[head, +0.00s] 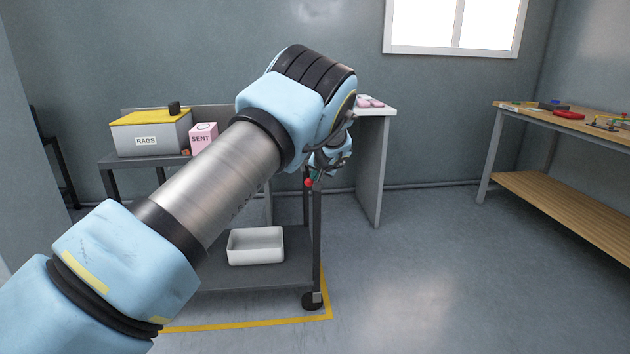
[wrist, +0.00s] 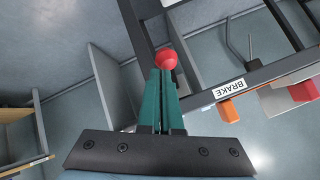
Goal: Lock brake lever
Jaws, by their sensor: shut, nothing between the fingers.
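The brake lever shows as a red ball knob (wrist: 165,58) in the wrist view, right at the tips of my gripper (wrist: 161,72). The teal fingers are shut together with nothing between them. The knob is beyond or against the tips; I cannot tell whether they touch. In the head view the red knob (head: 308,183) is at the right front corner of the dark cart (head: 290,280), just below my gripper (head: 317,177). The lever's shaft is mostly hidden. A white BRAKE label (wrist: 229,88) is on the cart frame, right of the fingers.
The cart carries a RAGS box (head: 150,134) and a pink SENT box (head: 204,138), with a white bin (head: 256,246) on its lower shelf. Orange parts (wrist: 228,110) sit near the label. A workbench (head: 575,118) stands right; the floor between is clear.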

